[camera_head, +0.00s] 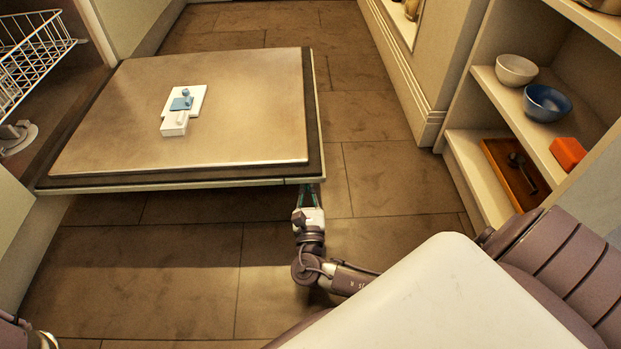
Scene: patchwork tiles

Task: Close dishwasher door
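The dishwasher door (235,120) is folded down flat, its inner steel face up, jutting from the dishwasher at the left over the floor. A white and blue detergent dispenser (183,108) sits on that face. My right gripper (310,192) is at the door's near right corner, just under its front edge. Its fingertips are hidden by the door, so I cannot tell whether they touch it or are open. Of my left arm only a small part shows at the bottom left corner; its gripper is out of view.
A white wire rack (32,58) shows inside the dishwasher at the left. Open shelves at the right hold a white bowl (516,70), a blue bowl (546,103), an orange block (567,153) and a wooden tray (500,160). The tiled floor (385,175) between door and shelves is clear.

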